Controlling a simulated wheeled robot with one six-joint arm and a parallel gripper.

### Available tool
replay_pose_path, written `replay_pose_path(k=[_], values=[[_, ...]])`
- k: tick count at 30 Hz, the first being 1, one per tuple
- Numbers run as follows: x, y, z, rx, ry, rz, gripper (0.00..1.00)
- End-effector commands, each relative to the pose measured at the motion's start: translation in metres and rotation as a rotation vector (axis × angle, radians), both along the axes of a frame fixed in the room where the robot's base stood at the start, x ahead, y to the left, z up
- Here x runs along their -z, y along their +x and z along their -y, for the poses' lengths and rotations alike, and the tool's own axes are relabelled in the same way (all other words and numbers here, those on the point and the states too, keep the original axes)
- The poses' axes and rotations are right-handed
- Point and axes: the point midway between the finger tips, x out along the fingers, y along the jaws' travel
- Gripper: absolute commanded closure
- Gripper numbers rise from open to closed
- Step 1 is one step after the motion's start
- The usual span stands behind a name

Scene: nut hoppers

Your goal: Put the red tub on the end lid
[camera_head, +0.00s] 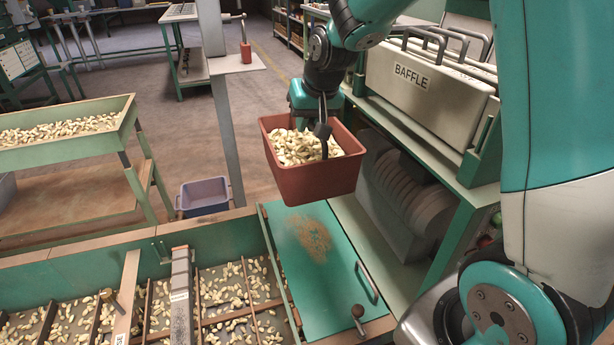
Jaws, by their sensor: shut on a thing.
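The red tub (318,184) is full of pale nuts and hangs level in the air. My gripper (324,140) reaches down from above, shut on the tub, with its fingers at the near part of the nut-filled opening. The exact contact at the fingertips is partly hidden by the nuts and the tub wall. The end lid (318,268) is a flat green panel below and slightly nearer than the tub. It is shut, with a handle along its right edge, a knob at its near corner and a brown dusty patch in its upper middle. The tub covers part of the view behind it.
Left of the lid, open hopper bays (225,290) hold scattered nuts. A grey-blue bin (204,196) stands on the floor behind. A post with a red-handled lever (245,52) rises at the back. The BAFFLE machine (430,85) stands close at the right.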

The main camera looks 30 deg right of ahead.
Motion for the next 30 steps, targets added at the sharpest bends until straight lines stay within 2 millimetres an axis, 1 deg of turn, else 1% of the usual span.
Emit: replay_pose_path(k=[2, 5, 15, 19, 21, 24, 30], values=[[0.006, 0.001, 0.0, 0.0, 0.0, 0.004, 1.0], [0.024, 0.001, 0.0, 0.0, 0.0, 0.002, 1.0], [0.102, 0.001, 0.0, -0.001, 0.0, 0.0, 1.0], [0.129, 0.001, 0.0, -0.001, -0.001, 0.001, 1.0], [0.139, 0.001, 0.0, -0.001, -0.001, 0.002, 1.0], [0.149, 0.001, 0.0, -0.001, 0.0, 0.004, 1.0], [0.157, 0.001, 0.0, 0.0, 0.0, 0.004, 1.0]])
